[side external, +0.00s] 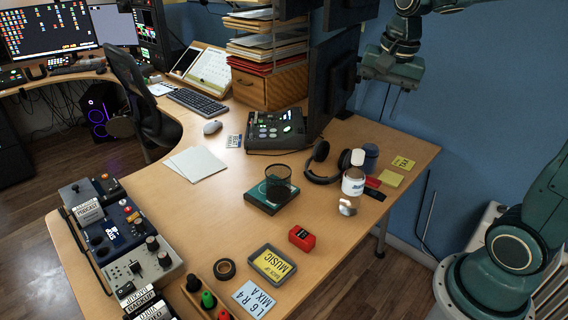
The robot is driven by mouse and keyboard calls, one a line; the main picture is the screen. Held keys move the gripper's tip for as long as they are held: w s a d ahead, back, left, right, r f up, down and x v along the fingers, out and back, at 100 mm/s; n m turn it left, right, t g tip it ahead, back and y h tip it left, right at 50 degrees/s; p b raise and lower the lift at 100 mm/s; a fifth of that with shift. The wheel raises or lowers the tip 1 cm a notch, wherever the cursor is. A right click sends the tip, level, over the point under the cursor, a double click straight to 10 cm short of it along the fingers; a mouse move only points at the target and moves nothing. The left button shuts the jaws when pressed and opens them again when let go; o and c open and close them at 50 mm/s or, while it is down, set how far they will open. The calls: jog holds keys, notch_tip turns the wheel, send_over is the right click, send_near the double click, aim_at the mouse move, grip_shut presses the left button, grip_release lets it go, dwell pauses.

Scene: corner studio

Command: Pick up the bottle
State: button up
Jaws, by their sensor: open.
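A white bottle (353,183) with a pale cap and a printed label stands upright near the right side of the wooden desk (330,228). My gripper (393,98) is at the upper right, in front of the blue wall in the picture. It is open, points downward, and holds nothing. It is apart from the bottle, higher in the picture and to the right.
Black headphones (322,170) lie just left of the bottle, and a dark blue cylinder (370,157) stands behind it. A small pale object (347,206), a black phone-like slab (375,194) and sticky notes (390,178) are close by. A red item (302,238) lies nearer the front.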

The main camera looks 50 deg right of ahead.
aim_at(359, 151)
jog(key=w+d+f+m+g, duration=0.2)
jog(key=w+d+f+m, duration=0.45)
jog(key=d+m, duration=0.2)
jog(key=shift+y, duration=0.3)
jog(key=shift+w+d+f, duration=0.1)
jog(key=shift+d+f, duration=0.05)
jog(key=shift+f, duration=1.25)
jog(key=shift+w+d+f, duration=0.1)
jog(key=shift+w+f, duration=0.05)
jog(key=shift+f, duration=1.3)
jog(key=shift+w+d+f, duration=0.1)
jog(key=shift+d+f, duration=0.05)
jog(key=shift+f, duration=1.25)
jog(key=shift+a+f, duration=0.1)
jog(key=shift+f, duration=2.5)
jog(key=shift+r, duration=0.1)
grip_shut()
